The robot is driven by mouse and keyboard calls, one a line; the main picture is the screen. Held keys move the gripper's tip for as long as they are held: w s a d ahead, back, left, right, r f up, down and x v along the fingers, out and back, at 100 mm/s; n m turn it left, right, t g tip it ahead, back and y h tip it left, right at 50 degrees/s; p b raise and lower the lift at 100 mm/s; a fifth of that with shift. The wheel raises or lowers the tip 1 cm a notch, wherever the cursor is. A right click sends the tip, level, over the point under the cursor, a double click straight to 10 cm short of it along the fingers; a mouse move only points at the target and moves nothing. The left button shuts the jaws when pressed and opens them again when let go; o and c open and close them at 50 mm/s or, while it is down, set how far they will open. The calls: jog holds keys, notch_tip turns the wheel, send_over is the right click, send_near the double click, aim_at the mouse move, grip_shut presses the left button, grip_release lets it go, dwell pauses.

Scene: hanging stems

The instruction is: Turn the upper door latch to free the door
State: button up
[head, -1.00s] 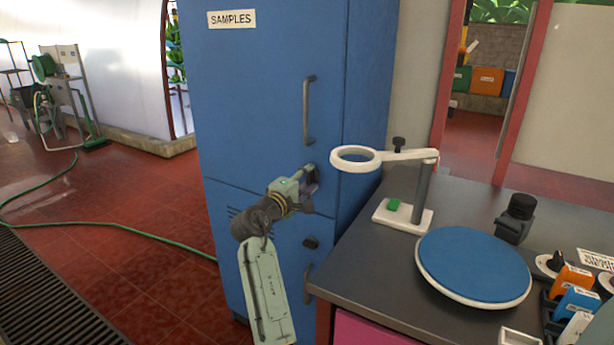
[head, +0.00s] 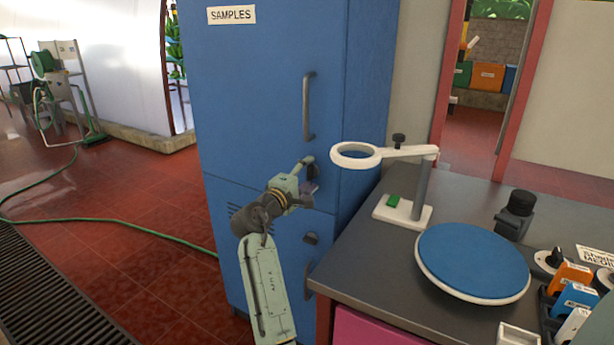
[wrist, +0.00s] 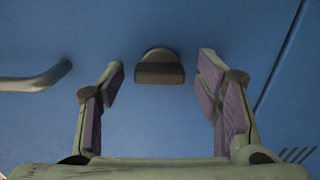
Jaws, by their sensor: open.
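The blue sample cabinet (head: 262,95) has an upper door with a grey handle (head: 308,106). The upper door latch (wrist: 160,68) is a dark knob with a flat bar in front of a rounded base. In the wrist view it lies between and just beyond the fingertips, with blue door showing on both sides. My gripper (head: 309,174) is open and empty, in front of the latch; it also shows in the wrist view (wrist: 160,80). In the head view my fingers partly hide the latch. No finger appears to touch it.
A lower door latch (head: 311,239) and lower handle (head: 308,281) sit below. The dark bench (head: 375,255) at right carries a magnifier ring (head: 357,155) on a stand, near the cabinet, and a round blue-topped turntable (head: 472,262). Red floor (head: 130,210) at left is mostly open.

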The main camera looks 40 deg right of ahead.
jog(key=v, duration=1.2)
dwell(0.3)
